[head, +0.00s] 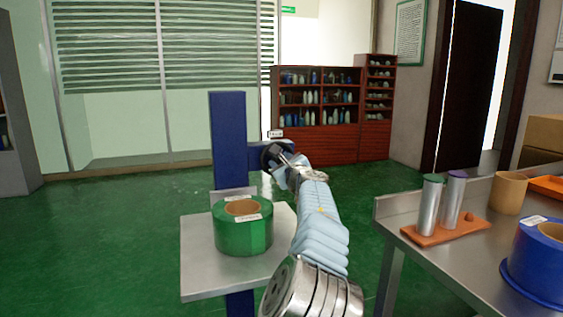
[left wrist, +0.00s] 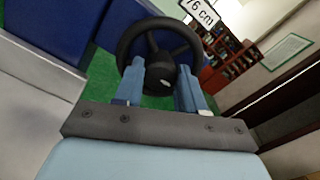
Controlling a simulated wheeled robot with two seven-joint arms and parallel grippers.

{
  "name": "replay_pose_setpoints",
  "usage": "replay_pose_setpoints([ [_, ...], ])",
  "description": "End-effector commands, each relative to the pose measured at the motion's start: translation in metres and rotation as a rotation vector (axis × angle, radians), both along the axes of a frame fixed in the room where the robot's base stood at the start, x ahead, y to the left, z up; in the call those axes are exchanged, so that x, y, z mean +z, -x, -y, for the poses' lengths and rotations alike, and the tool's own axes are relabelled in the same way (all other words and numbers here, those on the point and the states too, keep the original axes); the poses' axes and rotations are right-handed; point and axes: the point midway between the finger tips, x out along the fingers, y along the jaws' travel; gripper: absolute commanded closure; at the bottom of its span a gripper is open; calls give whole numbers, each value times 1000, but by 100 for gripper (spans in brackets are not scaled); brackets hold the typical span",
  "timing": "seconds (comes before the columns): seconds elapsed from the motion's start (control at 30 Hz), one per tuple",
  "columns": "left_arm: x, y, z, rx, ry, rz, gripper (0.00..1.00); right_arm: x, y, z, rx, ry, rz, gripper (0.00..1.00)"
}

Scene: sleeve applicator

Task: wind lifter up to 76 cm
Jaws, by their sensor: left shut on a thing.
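The lifter has a blue column (head: 228,140) and a grey platform (head: 196,262), which carries a green roll (head: 243,236) with a tan core. A black handwheel (head: 268,157) sits on the lifter's side arm; its rim and spokes show in the left wrist view (left wrist: 151,42). A white label (head: 276,133) above the wheel reads "76 cm" in the left wrist view (left wrist: 198,12). My left gripper (head: 283,162) is at the wheel, its blue fingers (left wrist: 158,82) shut on the dark hub. My right gripper is in neither view.
A steel table (head: 402,228) at right holds two capped cylinders on an orange plate (head: 445,231), a tan core (head: 508,192) and a blue roll (head: 540,256). A bottle shelf (head: 318,112) stands behind. Green floor (head: 110,235) is clear at left.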

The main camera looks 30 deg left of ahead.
Motion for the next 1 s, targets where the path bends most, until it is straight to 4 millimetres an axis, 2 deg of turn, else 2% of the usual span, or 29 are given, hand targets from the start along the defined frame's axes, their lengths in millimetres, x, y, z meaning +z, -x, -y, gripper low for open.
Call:
replay_pose_setpoints([
  [0.57,0,0,-1,1,-17,-21,91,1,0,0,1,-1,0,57],
  [0.6,0,0,-1,1,-17,-21,55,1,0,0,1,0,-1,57],
  [0.7,0,0,-1,1,-18,-20,39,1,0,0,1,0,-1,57],
  [0.73,0,0,-1,1,-18,-20,35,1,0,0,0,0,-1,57],
  [1.0,0,0,0,0,-17,-20,35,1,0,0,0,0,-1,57],
])
